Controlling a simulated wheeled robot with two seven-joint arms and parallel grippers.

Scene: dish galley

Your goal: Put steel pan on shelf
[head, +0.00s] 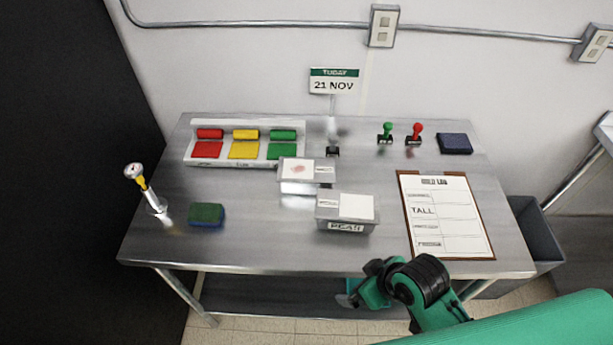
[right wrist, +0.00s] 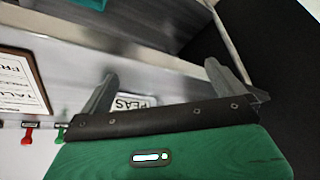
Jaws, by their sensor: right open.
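A steel pan (head: 346,212) with a label reading PEAS on its front and a pale card on top stands near the table's front middle. A second steel pan (head: 305,174), also with a card on top, stands just behind it. A dark lower shelf (head: 290,298) runs under the table. My right gripper (head: 362,283) is at the table's front edge, in front of the PEAS pan and apart from it. In the right wrist view its two fingers (right wrist: 165,88) are spread, with the PEAS label (right wrist: 135,101) showing between them. My left gripper is not in view.
A clipboard (head: 448,216) lies right of the pans. Green (head: 386,132) and red stamps (head: 415,133) and a dark pad (head: 454,144) stand behind it. A coloured block rack (head: 247,146), sponge (head: 206,214) and thermometer (head: 143,188) are at left. A grey bin (head: 540,235) stands right.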

